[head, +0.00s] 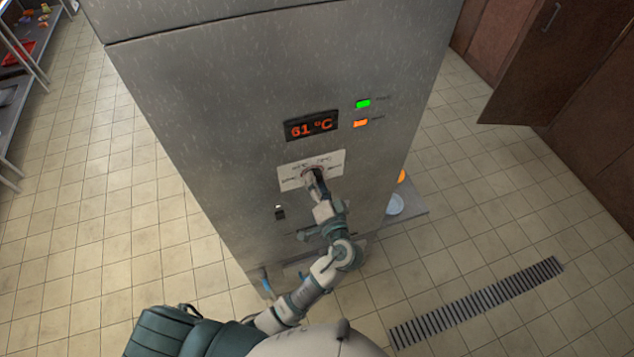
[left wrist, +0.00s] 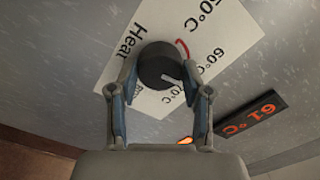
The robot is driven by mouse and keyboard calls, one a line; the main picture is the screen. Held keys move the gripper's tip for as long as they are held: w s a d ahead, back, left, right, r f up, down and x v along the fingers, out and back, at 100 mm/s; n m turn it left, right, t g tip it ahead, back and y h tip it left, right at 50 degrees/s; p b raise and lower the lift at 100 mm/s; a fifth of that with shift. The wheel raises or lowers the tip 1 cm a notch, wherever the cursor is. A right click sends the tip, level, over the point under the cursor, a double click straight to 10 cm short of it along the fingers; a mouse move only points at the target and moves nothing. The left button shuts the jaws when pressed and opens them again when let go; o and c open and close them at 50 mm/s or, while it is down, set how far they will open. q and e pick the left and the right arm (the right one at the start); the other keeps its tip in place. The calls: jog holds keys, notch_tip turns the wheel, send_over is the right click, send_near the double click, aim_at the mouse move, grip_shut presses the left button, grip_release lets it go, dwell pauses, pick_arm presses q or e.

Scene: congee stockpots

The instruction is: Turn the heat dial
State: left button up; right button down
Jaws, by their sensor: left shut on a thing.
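The heat dial (left wrist: 160,66) is a round dark knob with a light pointer line, on a white label plate (head: 297,171) marked with temperatures and the word "Heat". In the left wrist view the pointer lies between the 60°C and 70°C marks. My left gripper (left wrist: 158,78) is shut on the dial, one finger on each side of it. In the head view my left gripper (head: 314,176) reaches the plate and hides most of the dial. The display (head: 311,126) above it reads 61 °C in orange. My right gripper is not in view.
The dial sits on the front of a tall grey metal cabinet (head: 240,90). A green light (head: 363,103) and an orange light (head: 361,123) are right of the display. A floor drain (head: 475,303) lies at right. Tiled floor is clear at left.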

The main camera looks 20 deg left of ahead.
pick_arm(q)
jog(key=shift+f+m, duration=0.1)
jog(key=shift+m, duration=0.3)
jog(key=o, duration=1)
jog(key=shift+c, duration=0.2)
jog(key=shift+o, duration=1.1)
jog(key=shift+w, duration=0.25)
jog(key=v, duration=1.2)
jog(key=shift+f, duration=0.1)
